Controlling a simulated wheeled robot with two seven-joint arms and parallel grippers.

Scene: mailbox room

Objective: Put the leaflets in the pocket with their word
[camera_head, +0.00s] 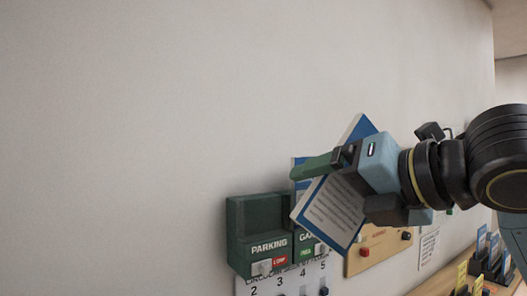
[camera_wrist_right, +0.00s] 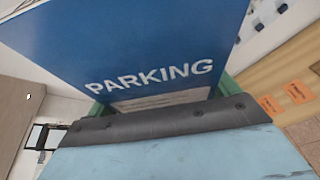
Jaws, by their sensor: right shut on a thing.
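My right gripper (camera_head: 325,168) is shut on a blue and white leaflet (camera_head: 332,212), held tilted in front of the wall pockets. In the right wrist view the leaflet (camera_wrist_right: 130,45) reads PARKING on its blue face. The green PARKING pocket (camera_head: 266,250) hangs on the wall left of and below the gripper; its opening looks empty. A second green pocket (camera_head: 305,243), labelled "GA...", is beside it, partly hidden by the held leaflet. A blue-edged sheet (camera_head: 298,182) shows behind the held leaflet, seemingly above that second pocket. My left gripper is not in view.
A numbered white panel (camera_head: 268,287) is below the pockets. A tan board with a red knob (camera_head: 364,252) is on the wall to the right. Dark holders with blue and yellow leaflets (camera_head: 481,247) stand on a wooden counter (camera_head: 440,284) at lower right. The wall at left is bare.

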